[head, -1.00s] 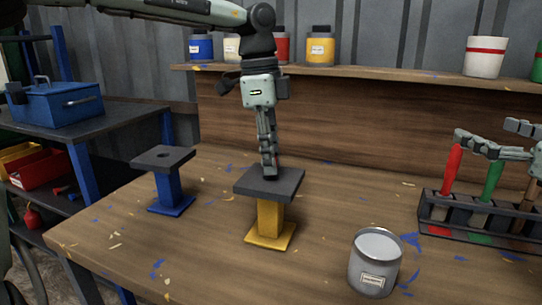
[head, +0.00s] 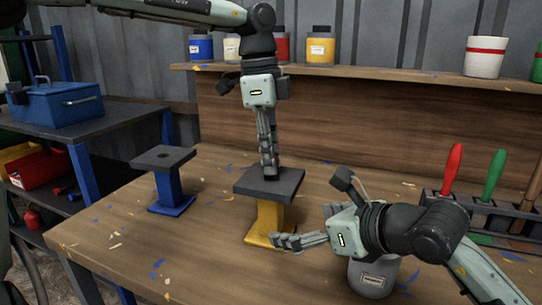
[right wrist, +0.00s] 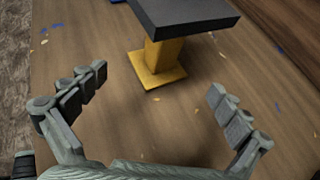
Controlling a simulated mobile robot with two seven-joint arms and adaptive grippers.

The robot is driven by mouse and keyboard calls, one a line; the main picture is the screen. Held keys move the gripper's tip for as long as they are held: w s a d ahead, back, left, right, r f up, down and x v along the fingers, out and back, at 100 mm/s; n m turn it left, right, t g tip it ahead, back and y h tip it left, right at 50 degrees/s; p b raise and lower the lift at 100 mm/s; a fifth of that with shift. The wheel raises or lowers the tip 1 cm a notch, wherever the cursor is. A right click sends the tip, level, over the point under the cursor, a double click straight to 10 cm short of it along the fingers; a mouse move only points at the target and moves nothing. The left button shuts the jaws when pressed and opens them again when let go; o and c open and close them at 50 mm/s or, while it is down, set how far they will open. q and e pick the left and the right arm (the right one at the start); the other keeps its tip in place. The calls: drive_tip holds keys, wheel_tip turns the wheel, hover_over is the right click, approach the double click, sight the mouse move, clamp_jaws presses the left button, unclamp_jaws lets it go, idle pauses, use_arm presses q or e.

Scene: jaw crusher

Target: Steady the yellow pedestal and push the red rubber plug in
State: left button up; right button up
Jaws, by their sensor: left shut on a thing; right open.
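The yellow pedestal (head: 268,217) with its dark square top stands upright on the bench; it also shows in the right wrist view (right wrist: 160,58). My left gripper (head: 270,168) points straight down at the middle of that top, shut on the red rubber plug, of which only a trace of red shows between the fingers. How deep the plug sits cannot be seen. My right gripper (head: 303,228) is open and empty, low over the bench in front of the pedestal. In the right wrist view its fingers (right wrist: 158,85) are spread, facing the yellow column, apart from it.
A blue pedestal (head: 168,192) with a dark holed top stands to the left. A grey can (head: 372,278) is partly hidden under my right arm. A tool rack with red (head: 453,165) and green (head: 494,174) handles stands at right.

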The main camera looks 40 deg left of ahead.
sight(279, 221)
drive_tip(key=x, duration=0.9)
drive_tip(key=shift+w+a+f, duration=0.1)
drive_tip(key=shift+a+f, duration=0.05)
drive_tip(key=shift+a, duration=0.15)
drive_tip(key=c, duration=1.5)
idle(0.8)
